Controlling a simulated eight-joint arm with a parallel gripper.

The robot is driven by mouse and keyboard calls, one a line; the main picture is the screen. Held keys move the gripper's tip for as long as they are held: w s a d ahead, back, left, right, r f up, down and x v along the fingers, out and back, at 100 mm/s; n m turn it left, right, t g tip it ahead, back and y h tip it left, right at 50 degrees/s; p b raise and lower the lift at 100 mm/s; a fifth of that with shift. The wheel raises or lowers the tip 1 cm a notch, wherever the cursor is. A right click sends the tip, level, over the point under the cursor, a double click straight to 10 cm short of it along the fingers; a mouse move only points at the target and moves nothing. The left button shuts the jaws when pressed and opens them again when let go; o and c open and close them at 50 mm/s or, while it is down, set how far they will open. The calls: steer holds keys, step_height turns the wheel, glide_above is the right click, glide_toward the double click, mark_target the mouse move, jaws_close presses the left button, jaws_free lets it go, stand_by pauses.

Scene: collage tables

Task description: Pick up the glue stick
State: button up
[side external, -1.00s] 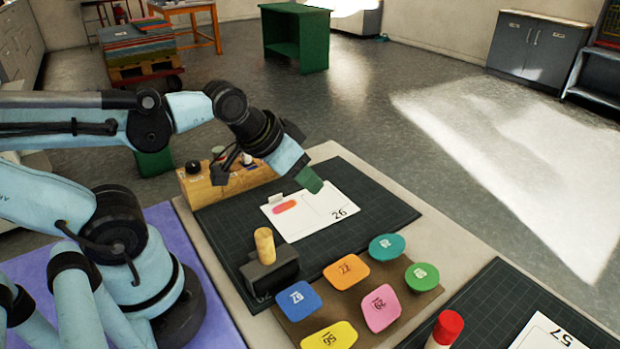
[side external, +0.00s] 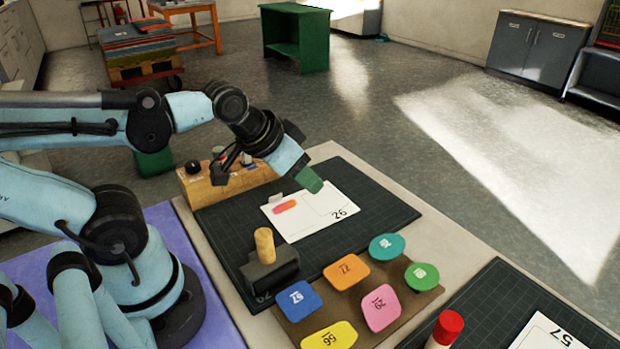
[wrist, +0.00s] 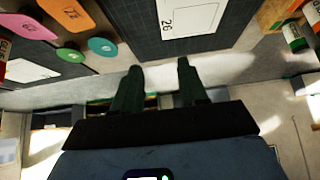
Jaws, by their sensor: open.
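A glue stick with a red cap and white body (side external: 446,330) stands upright at the bottom edge of the side view, where its lower part is cut off. A red and white piece with GLUE lettering (wrist: 3,48) shows at the left edge of the wrist view. My gripper (side external: 308,179) hangs over the table beyond the white card, well away from the red-capped stick. In the wrist view its two dark green fingers (wrist: 160,65) are spread apart with nothing between them.
A numbered card (side external: 312,214) lies on a dark mat (side external: 370,187). A stamp with a wooden handle (side external: 265,245) and several colored tags, including a blue one (side external: 299,299), stand nearer. A wooden holder (side external: 205,190) with upright items stands behind the mat.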

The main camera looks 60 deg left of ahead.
steer(key=shift+c, duration=0.5)
steer(key=n+g+y, duration=0.2)
steer(key=n+g, duration=0.1)
steer(key=n, duration=0.3)
glide_toward(216, 150)
steer(key=f, duration=0.1)
steer(key=shift+x, duration=5.95)
steer(key=shift+w, duration=0.15)
